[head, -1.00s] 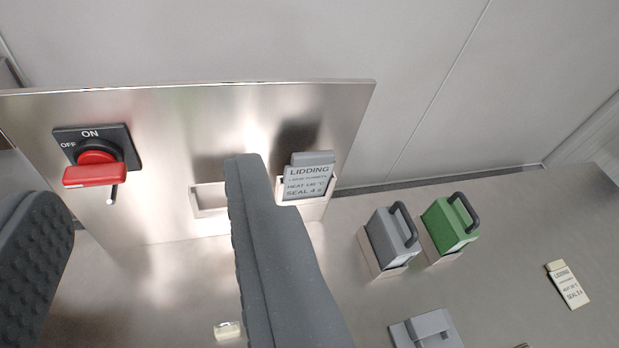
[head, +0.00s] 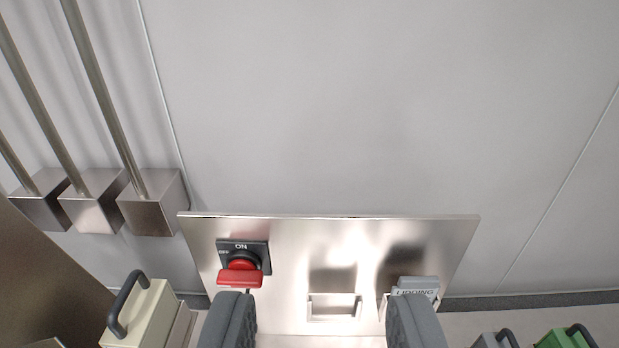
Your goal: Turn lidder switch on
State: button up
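The lidder switch (head: 241,265) is on the left part of a steel panel in the head view. It has a black plate marked ON at the top and OFF at the upper left. Its red handle (head: 240,279) lies crosswise, level in the picture, rather than upright under ON. My gripper (head: 322,312) is open and empty, with its two grey fingers wide apart at the bottom of the picture. The left finger is just below the switch and appears apart from it. The right finger partly covers the grey LIDDING card (head: 416,286) in its holder.
The steel panel (head: 320,235) also bears an empty holder (head: 334,309). A cream block with a dark handle (head: 148,315) stands at the lower left. Steel boxes with pipes (head: 150,205) are at the left wall. Grey (head: 488,341) and green (head: 562,340) handled blocks show at the lower right.

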aim_at(241, 273)
jog(key=u, duration=0.05)
jog(key=k, duration=0.5)
jog(key=z, duration=1.05)
jog(key=k, duration=0.85)
jog(key=u, duration=1.05)
jog(key=i, duration=1)
jog(key=z, duration=0.05)
